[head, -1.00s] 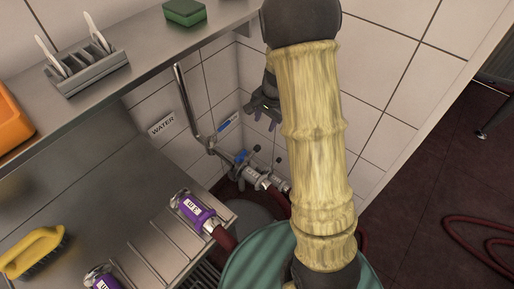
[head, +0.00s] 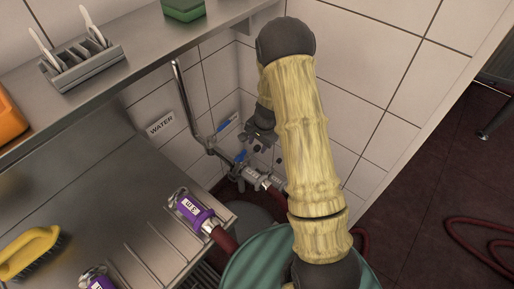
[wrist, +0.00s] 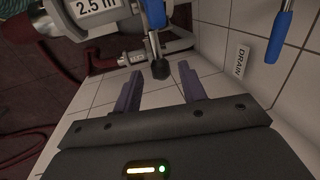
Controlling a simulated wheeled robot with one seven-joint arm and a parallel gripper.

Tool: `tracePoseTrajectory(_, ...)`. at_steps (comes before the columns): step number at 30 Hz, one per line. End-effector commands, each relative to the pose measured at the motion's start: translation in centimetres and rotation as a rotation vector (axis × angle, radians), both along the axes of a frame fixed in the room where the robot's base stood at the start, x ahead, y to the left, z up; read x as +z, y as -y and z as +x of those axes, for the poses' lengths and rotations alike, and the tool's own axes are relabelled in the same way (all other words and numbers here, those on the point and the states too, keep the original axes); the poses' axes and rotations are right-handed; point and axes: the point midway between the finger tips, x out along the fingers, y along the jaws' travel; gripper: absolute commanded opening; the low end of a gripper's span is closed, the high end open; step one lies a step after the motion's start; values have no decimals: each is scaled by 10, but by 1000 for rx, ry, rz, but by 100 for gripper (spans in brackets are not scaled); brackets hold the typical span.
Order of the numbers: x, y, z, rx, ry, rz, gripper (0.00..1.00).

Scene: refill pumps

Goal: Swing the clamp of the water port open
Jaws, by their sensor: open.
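The water port (head: 240,168) is a metal fitting on the pipe low in the wall corner, below the WATER sign (head: 161,124). A metal coupling with a "2.5 in" label (wrist: 97,5) shows at the top of the wrist view. Beside it are a blue lever (wrist: 153,47) and a black knob (wrist: 160,70). I cannot tell for sure which part is the clamp. My gripper (head: 262,140) is just above the port. In the wrist view my gripper (wrist: 160,84) is open and empty, with the black knob ahead of and between its fingertips, apparently untouched.
A dark red hose (head: 277,193) runs from the port area. Purple-labelled couplings (head: 194,208) lie on the steel bench at left. A green round container (head: 250,262) stands below my arm. A DRAIN sign (wrist: 241,62) and another blue handle (wrist: 280,35) are on the right.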

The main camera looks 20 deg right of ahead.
Motion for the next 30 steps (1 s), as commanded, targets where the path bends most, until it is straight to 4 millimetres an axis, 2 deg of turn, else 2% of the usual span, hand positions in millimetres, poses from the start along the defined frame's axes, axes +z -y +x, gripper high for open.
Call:
tracePoseTrajectory(3,-17,-1,2,-2,-2,0,41)
tracePoseTrajectory(6,-24,-2,4,0,0,0,41)
tracePoseTrajectory(15,-26,-3,4,0,0,0,41)
tracePoseTrajectory(17,-26,-3,4,0,0,0,32)
tracePoseTrajectory(21,-26,-3,4,0,0,0,4)
tracePoseTrajectory(22,-26,-3,4,0,0,0,0)
tracePoseTrajectory(30,-25,-4,4,1,3,-4,0)
